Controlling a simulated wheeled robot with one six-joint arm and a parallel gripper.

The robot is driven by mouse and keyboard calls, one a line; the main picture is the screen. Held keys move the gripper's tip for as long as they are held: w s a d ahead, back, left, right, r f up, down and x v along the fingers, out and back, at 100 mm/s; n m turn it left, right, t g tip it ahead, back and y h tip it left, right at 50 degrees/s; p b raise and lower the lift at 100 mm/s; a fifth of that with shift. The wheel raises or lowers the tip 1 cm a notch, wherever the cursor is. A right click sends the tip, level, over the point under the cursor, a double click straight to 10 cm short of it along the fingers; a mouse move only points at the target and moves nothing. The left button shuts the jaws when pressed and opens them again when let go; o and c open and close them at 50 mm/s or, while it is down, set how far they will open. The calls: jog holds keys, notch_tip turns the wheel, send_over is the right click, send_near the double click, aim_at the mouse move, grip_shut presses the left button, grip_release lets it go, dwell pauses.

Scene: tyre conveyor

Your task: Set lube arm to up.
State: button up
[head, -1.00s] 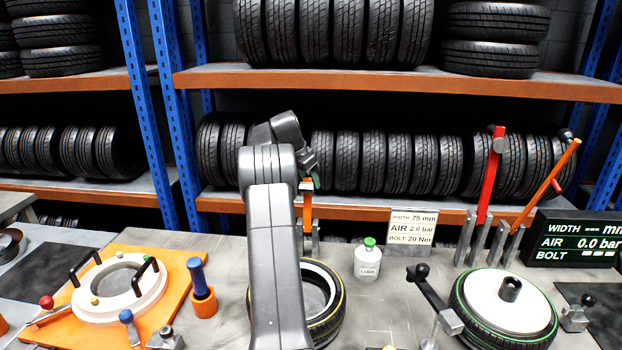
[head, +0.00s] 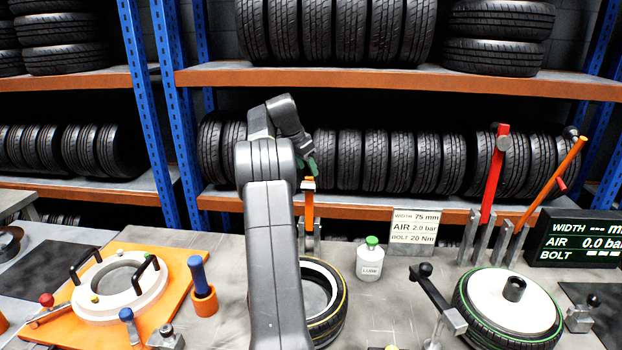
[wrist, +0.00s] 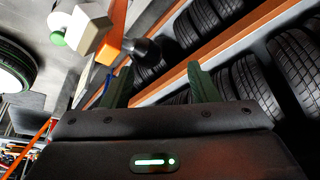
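An upright orange lever (head: 309,212) stands behind the table's middle, partly hidden by my arm; no label shows that it is the lube arm. My gripper (head: 312,167) is just above its top in the head view, small and partly hidden. In the wrist view my gripper's green fingers (wrist: 160,88) are spread apart with nothing between the tips. An orange bar (wrist: 112,42) with a dark rounded end lies beyond the left finger. A white bottle marked LUBE (head: 370,262), with a green cap, stands right of my arm.
A tyre (head: 325,310) lies beside my arm. A red lever (head: 494,175) and a slanted orange lever (head: 552,180) stand at right. A black-knobbed arm (head: 437,292) reaches toward a white-topped tyre (head: 510,305). Tyre shelves (head: 400,82) fill the back.

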jog(key=v, duration=0.9)
jog(key=shift+s+f, duration=0.1)
jog(key=shift+f, duration=0.15)
jog(key=x, duration=0.8)
jog(key=shift+f, duration=0.15)
